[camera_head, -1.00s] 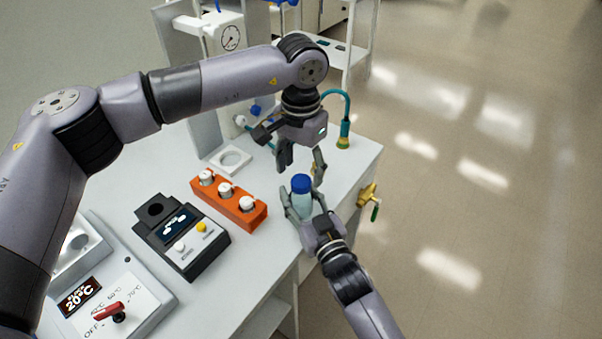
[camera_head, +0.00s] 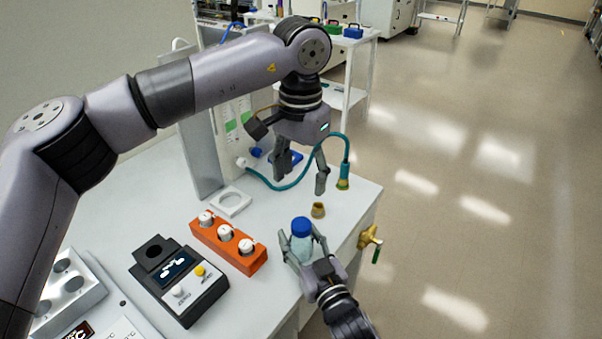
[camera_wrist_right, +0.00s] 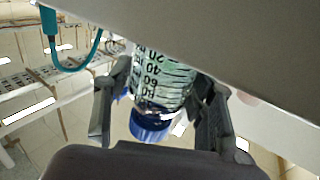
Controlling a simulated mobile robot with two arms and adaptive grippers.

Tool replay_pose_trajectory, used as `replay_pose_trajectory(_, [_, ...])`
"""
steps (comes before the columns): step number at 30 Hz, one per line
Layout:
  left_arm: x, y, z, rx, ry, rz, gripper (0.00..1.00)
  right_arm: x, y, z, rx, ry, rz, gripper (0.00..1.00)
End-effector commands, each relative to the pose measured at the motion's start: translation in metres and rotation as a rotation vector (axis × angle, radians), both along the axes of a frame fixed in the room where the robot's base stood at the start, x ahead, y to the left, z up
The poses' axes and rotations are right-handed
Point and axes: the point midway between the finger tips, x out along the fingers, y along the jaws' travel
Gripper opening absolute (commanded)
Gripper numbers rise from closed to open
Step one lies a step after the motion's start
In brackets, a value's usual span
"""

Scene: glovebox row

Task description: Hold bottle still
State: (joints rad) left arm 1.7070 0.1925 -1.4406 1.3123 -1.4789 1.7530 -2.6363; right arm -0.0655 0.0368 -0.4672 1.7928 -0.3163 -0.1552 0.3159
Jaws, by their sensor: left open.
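A clear bottle (camera_head: 302,248) with a blue cap (camera_head: 301,225) stands upright near the right side of the white bench. My right gripper (camera_head: 303,246) has a finger on each side of the bottle body and is shut on it. In the right wrist view the bottle (camera_wrist_right: 163,80), with printed graduations, sits between the two fingers, blue cap toward the lower edge. My left gripper (camera_head: 301,180) is open and empty, above and beyond the cap, apart from it.
An orange rack (camera_head: 229,240) with white-capped vials and a black instrument (camera_head: 178,280) stand left of the bottle. A small brass fitting (camera_head: 318,210) is just behind it. A teal hose (camera_head: 343,165) and brass valve (camera_head: 369,238) are at the bench's right side.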

Motion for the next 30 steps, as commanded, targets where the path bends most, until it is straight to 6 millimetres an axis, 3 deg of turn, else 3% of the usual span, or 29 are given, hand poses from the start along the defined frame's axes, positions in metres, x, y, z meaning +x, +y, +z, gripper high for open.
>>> replay_pose_trajectory(6, [0.000,0.000,0.000,0.000,0.000,0.000,0.58,0.000,0.000,0.000,0.000,0.000,0.000,0.67])
replay_pose_trajectory(17, [0.000,0.000,0.000,0.000,0.000,0.000,0.58,-0.003,-0.002,0.000,0.001,0.001,0.000,0.68])
replay_pose_trajectory(20, [0.000,0.000,0.000,0.000,0.000,0.000,0.58,-0.014,-0.006,-0.001,0.000,0.001,0.000,0.68])
replay_pose_trajectory(30, [0.000,0.000,0.000,0.000,0.000,0.000,0.58,-0.079,-0.035,-0.001,0.000,0.003,0.000,0.68])
